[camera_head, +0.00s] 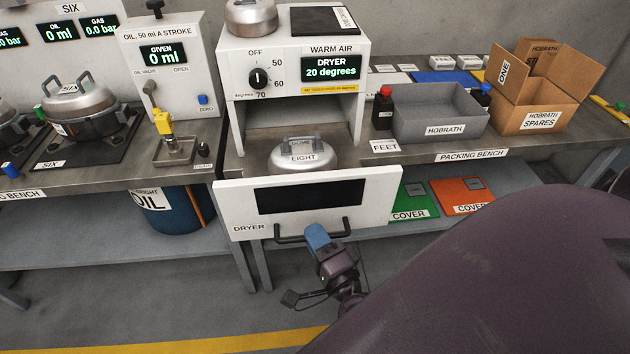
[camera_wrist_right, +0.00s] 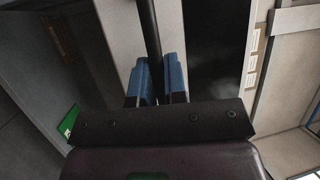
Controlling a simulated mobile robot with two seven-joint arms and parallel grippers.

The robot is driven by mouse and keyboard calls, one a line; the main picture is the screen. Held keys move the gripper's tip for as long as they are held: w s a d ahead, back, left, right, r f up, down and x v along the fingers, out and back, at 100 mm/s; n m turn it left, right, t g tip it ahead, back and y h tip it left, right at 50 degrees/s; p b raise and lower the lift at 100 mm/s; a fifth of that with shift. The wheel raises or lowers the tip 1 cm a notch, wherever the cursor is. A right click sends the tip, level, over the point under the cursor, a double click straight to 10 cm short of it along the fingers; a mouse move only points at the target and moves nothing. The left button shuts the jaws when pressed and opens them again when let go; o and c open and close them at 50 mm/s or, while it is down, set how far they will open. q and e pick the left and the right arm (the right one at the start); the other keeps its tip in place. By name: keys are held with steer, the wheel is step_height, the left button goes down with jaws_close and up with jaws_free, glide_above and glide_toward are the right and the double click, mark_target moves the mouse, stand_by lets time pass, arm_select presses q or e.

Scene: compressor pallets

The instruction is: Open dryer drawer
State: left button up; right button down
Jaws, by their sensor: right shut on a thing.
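The dryer (camera_head: 300,60) is a white cabinet on the bench, with a knob and a display reading 20 degrees. Its drawer front (camera_head: 385,190), labelled DRYER and with a dark window, stands pulled out from the cabinet. A compressor dome (camera_head: 303,157) labelled EIGHT sits behind the drawer front. My right gripper (camera_head: 318,238) is at the dark bar handle (camera_head: 290,239) below the window, shut on it. In the right wrist view the blue fingertips (camera_wrist_right: 158,82) close on both sides of the dark handle bar (camera_wrist_right: 149,35). My left gripper is not in view.
A grey HOBRATH tray (camera_head: 440,112) and an open cardboard box (camera_head: 540,95) stand on the packing bench (camera_head: 520,150) to the right. Green (camera_head: 413,203) and orange (camera_head: 460,196) covers lie on the lower shelf. A blue oil drum (camera_head: 172,212) stands below left. The floor in front is clear.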

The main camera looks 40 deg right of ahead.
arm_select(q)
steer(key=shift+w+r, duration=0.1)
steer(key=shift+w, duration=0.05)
arm_select(e)
steer(key=c, duration=1.2)
jaws_free()
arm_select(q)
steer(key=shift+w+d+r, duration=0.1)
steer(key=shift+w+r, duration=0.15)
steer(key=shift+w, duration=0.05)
arm_select(e)
steer(key=shift+s+f, duration=0.15)
steer(key=shift+s, duration=0.15)
arm_select(q)
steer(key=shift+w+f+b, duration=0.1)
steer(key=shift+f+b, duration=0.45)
steer(key=shift+b, duration=0.15)
arm_select(e)
steer(key=v, duration=1)
